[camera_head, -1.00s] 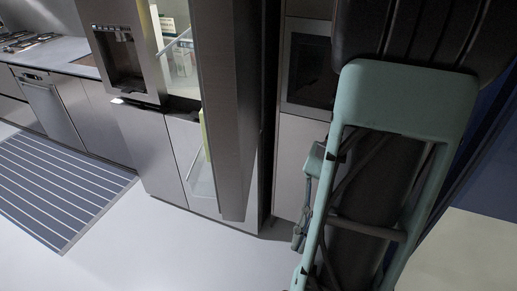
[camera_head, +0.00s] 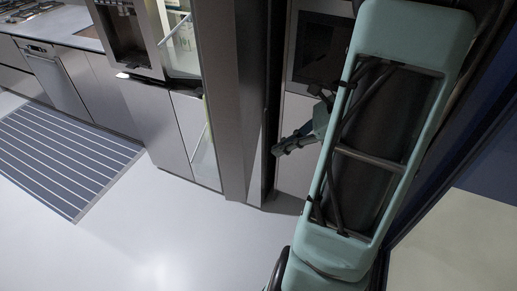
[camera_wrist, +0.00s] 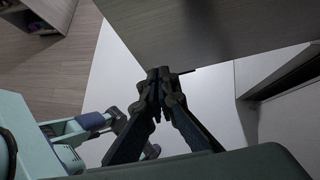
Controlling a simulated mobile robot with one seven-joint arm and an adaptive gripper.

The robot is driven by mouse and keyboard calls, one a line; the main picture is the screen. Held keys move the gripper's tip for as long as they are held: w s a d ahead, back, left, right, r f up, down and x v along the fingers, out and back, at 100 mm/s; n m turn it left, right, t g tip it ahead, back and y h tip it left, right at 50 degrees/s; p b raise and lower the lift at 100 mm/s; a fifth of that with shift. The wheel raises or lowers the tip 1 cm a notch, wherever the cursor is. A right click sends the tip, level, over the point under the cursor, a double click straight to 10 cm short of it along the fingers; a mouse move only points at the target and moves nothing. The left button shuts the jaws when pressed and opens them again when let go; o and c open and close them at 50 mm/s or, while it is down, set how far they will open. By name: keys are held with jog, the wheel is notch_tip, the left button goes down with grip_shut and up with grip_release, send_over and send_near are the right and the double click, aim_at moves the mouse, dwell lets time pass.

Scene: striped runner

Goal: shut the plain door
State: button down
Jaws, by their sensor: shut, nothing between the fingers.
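The plain door (camera_head: 232,95) is the tall grey right-hand door of the fridge in the head view. It stands open, sticking out into the room, with the lit interior (camera_head: 182,45) showing to its left. My gripper (camera_head: 279,149) is to the right of the door, low and close to its outer side. In the wrist view the fingers (camera_wrist: 158,76) are together and empty, near the lower edge of a wide grey panel (camera_wrist: 215,25) that looks like this door. I cannot tell whether they touch it.
The fridge's other door, with a dispenser (camera_head: 125,35), is left of the opening. A built-in oven (camera_head: 320,48) is behind my gripper. A striped runner (camera_head: 65,155) lies before the counter at left. The pale floor (camera_head: 180,240) in front is clear.

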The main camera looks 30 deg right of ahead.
aim_at(247, 156)
jog(key=w+a, duration=0.1)
jog(key=w+a+f, duration=0.1)
jog(key=w+a+f+p, duration=0.1)
jog(key=a, duration=0.1)
jog(key=shift+a, duration=0.1)
jog(key=shift+w+a, duration=0.25)
jog(key=shift+a, duration=0.1)
jog(key=shift+w+a, duration=0.1)
jog(key=shift+a, duration=0.05)
